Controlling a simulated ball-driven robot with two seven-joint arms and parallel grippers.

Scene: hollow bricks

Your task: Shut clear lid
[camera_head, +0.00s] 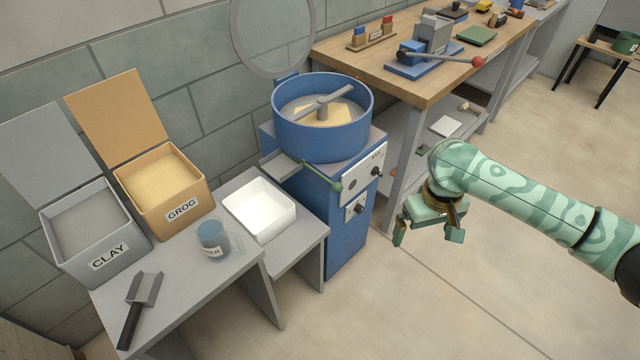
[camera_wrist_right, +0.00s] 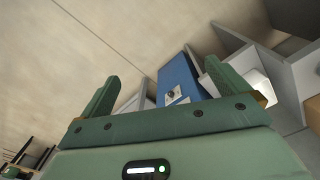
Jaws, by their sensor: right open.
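The clear lid (camera_head: 272,38) is a see-through round disc with a thin grey rim. It stands raised, nearly upright, behind the blue mixer drum (camera_head: 322,137), partly cut off by the top edge. The open drum shows a grey mixing bar and pale material inside. My right gripper (camera_head: 428,238) is open and empty, out over the floor to the right of the mixer and well apart from the lid. In the right wrist view its two green fingers (camera_wrist_right: 165,92) are spread, with the blue mixer cabinet (camera_wrist_right: 180,80) beyond them. My left gripper does not show.
A green-handled lever (camera_head: 322,177) sticks out at the mixer's front. A white tray (camera_head: 260,208), jar (camera_head: 212,240), scoop (camera_head: 141,300), grog bin (camera_head: 165,190) and clay bin (camera_head: 95,230) stand left. A wooden workbench (camera_head: 345,62) stands behind right. The floor beneath my right gripper is clear.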

